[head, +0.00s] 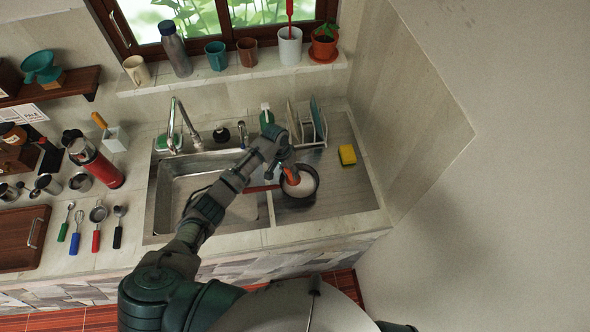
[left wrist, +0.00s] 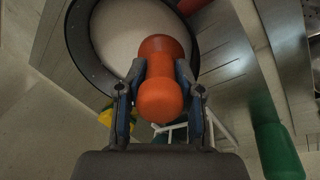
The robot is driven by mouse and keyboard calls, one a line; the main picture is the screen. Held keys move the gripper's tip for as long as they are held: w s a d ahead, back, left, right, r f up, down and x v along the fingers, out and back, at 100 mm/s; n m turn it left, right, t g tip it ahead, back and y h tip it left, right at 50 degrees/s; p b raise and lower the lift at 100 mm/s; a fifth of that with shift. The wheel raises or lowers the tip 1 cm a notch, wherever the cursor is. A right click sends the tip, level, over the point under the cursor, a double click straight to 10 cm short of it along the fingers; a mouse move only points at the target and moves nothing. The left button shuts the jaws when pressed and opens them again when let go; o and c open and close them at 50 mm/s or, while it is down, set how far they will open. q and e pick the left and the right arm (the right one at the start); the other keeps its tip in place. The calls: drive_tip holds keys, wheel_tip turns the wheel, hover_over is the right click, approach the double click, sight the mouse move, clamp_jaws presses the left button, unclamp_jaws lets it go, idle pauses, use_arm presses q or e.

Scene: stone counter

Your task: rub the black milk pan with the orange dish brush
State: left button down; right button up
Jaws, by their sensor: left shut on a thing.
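The black milk pan (head: 314,190) stands on the steel drainboard right of the sink basin; its inside looks whitish and its brown handle points left. In the left wrist view its dark rim (left wrist: 78,45) curves behind the brush. My left gripper (head: 285,166) is over the pan, shut on the orange dish brush (head: 291,177). The brush's orange handle (left wrist: 160,78) is between both fingers in the left wrist view. The handle hides the brush head, so I cannot tell if it touches the pan. My right gripper is not in view.
The sink basin (head: 190,190) lies left of the pan. A dish rack (head: 308,128) with plates and a green bottle (head: 266,116) stand behind. A yellow sponge (head: 347,155) lies to the right. The drainboard's front right is clear.

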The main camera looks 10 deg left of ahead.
sight(297, 181)
use_arm(q)
drive_tip(key=shift+s+a+f, duration=0.1)
drive_tip(key=shift+s, duration=1.1)
drive_tip(key=shift+s+d, duration=0.7)
drive_tip(key=shift+d, duration=0.3)
drive_tip(key=shift+w+d, duration=0.3)
drive_tip(key=shift+d, duration=0.3)
drive_tip(key=shift+w+d, duration=0.25)
drive_tip(key=shift+d, duration=0.3)
drive_tip(key=shift+w+d+f+b, duration=0.15)
drive_tip(key=shift+w+b, duration=0.85)
drive_tip(key=shift+w, duration=0.05)
drive_tip(key=shift+s+a+r+p, duration=0.2)
drive_tip(key=shift+s+a+p, duration=0.05)
drive_tip(key=shift+a+p, duration=0.55)
drive_tip(key=shift+s+a+p, duration=0.15)
drive_tip(key=shift+a+p, duration=0.15)
drive_tip(key=shift+a, duration=0.15)
